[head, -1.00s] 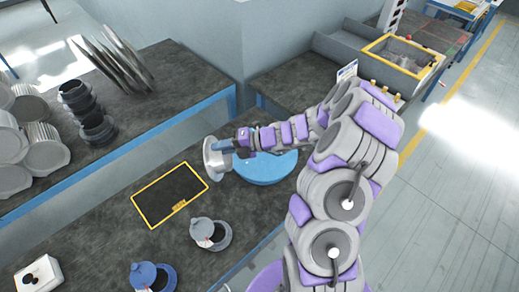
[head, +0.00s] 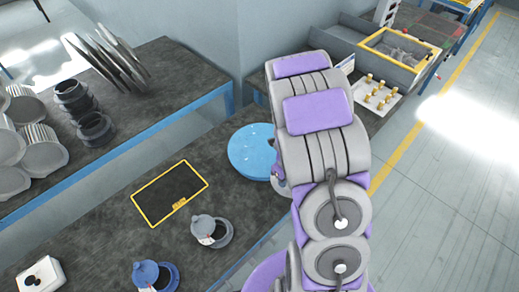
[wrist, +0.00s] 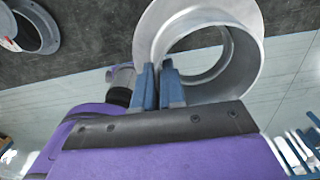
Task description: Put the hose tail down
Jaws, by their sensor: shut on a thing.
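My gripper (wrist: 158,72) shows in the wrist view, its two blue fingers closed on the rim of the hose tail. The hose tail (wrist: 151,36) is a grey metal piece with a round flange and a wide open bore. It is held beyond the fingertips, with dark bench top and pale floor behind it. In the head view my raised arm hides both the gripper and the hose tail. A yellow-framed dark rectangle (head: 146,213) lies empty on the bench.
A blue round disc (head: 252,152) sits on the bench beside my arm. Two small lidded pots, one grey (head: 203,226) and one blue (head: 146,273), stand near the front. A grey bin (head: 400,72) and a tray with brass fittings (head: 397,97) are at the back right.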

